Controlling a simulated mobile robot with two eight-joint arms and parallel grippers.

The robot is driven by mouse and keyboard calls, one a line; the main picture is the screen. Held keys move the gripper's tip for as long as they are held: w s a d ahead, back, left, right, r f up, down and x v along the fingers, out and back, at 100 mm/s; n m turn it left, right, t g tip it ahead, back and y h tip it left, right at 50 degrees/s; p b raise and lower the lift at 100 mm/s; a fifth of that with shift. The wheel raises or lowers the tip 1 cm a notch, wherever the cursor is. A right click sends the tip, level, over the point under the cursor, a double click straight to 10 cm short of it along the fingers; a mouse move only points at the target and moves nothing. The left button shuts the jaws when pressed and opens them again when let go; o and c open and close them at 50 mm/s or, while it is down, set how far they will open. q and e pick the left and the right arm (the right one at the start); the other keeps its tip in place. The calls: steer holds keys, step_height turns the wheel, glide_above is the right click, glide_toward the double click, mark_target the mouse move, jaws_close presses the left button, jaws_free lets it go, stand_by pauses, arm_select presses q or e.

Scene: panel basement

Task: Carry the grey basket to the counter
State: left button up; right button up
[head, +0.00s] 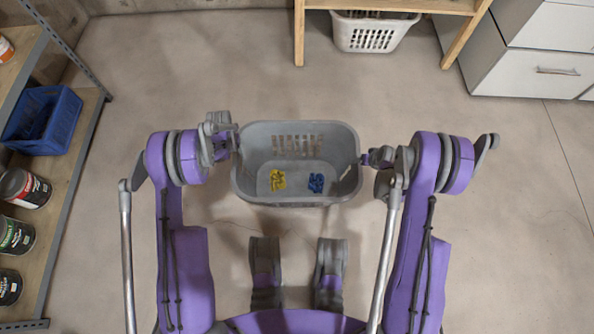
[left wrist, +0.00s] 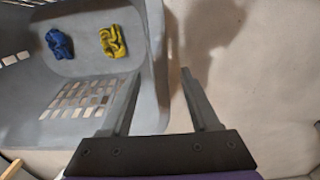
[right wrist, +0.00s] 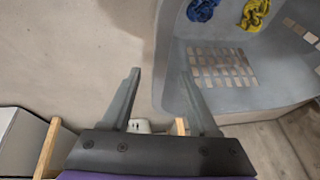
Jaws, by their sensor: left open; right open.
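The grey basket (head: 298,197) is in the middle of the head view, upright, with a yellow cloth-like item (head: 278,180) and a blue one (head: 316,183) inside. My left gripper (head: 235,142) is open at its left rim; in the left wrist view, the basket wall (left wrist: 156,55) lies between the open fingers (left wrist: 160,78). My right gripper (head: 366,159) is open at the right rim; in the right wrist view, the wall (right wrist: 170,75) also lies between the fingers (right wrist: 160,72). I cannot tell whether the fingers touch it. No counter is clearly identifiable.
A wooden bench (head: 390,5) with a white basket (head: 372,33) under it stands ahead. Pale drawer cabinets (head: 535,70) are at the upper right. A shelf (head: 75,165) with a blue crate (head: 42,120) and cans (head: 22,188) is on the left. Floor between is clear.

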arm_select(q)
step_height(320, 180, down, 6)
steer(key=shift+f, duration=0.1)
arm_select(e)
steer(key=x, duration=0.6)
steer(key=shift+f, duration=0.1)
arm_select(q)
jaws_close()
arm_select(e)
jaws_close()
arm_select(q)
steer(key=shift+a, duration=0.1)
steer(key=shift+a, duration=0.2)
arm_select(e)
steer(key=shift+d, duration=0.2)
